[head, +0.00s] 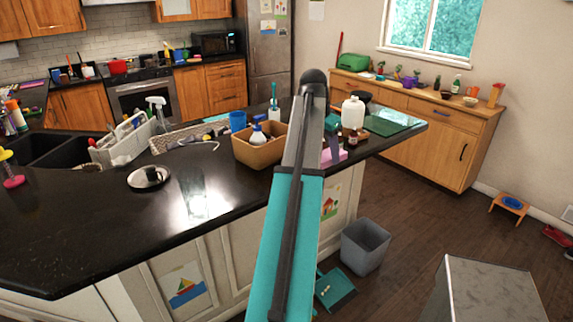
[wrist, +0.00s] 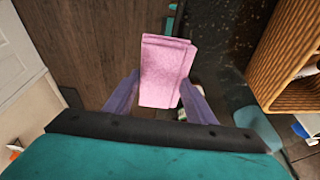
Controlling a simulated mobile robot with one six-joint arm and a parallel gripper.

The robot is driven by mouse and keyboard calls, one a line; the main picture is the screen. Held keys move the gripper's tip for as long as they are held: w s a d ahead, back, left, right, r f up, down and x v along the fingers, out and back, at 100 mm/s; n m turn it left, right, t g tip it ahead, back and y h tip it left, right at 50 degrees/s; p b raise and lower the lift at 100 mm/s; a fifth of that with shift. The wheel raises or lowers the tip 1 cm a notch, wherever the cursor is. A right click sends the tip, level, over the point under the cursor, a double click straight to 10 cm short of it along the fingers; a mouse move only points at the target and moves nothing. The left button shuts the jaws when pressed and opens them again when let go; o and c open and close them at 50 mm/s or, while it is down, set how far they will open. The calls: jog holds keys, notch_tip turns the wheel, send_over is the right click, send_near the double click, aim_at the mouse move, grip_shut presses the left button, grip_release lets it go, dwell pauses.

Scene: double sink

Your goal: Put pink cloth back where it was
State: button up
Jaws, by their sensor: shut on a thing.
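The pink cloth (wrist: 166,72) is folded into a small rectangular pad. In the wrist view it sits between the two fingers of my gripper (wrist: 160,84), which is shut on it. In the head view the cloth (head: 335,157) shows as a small pink patch beside my arm, near the right part of the dark counter (head: 95,235). My arm hides part of it there. In the wrist view the counter's edge and the floor lie beyond the cloth; I cannot tell whether the cloth touches the counter.
A brown box (head: 258,152) with bottles stands left of my arm. A white jug (head: 352,114), small dark bottles and a green board (head: 390,126) are to the right. A grey bin (head: 365,247) and a teal dustpan (head: 335,290) are on the floor below.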

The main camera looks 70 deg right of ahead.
jog(key=w+a+p, duration=0.1)
jog(key=w, duration=0.2)
jog(key=w+a+p, duration=0.1)
jog(key=w, duration=0.3)
jog(key=w+a+f+p, duration=0.1)
jog(key=w+a, duration=0.1)
jog(key=w, duration=0.2)
jog(key=shift+a, duration=0.1)
jog(key=shift+w+p, duration=0.15)
jog(key=shift+p, duration=0.15)
jog(key=shift+w+a+p, duration=0.3)
jog(key=shift+w+p, duration=0.05)
jog(key=shift+w, duration=0.25)
jog(key=shift+s+f+p, duration=0.1)
jog(key=shift+f+p, duration=0.65)
jog(key=shift+f, duration=1.1)
jog(key=shift+f, duration=0.1)
jog(key=o, duration=1)
jog(key=shift+b+v, duration=1.65)
jog(key=shift+v, duration=4.45)
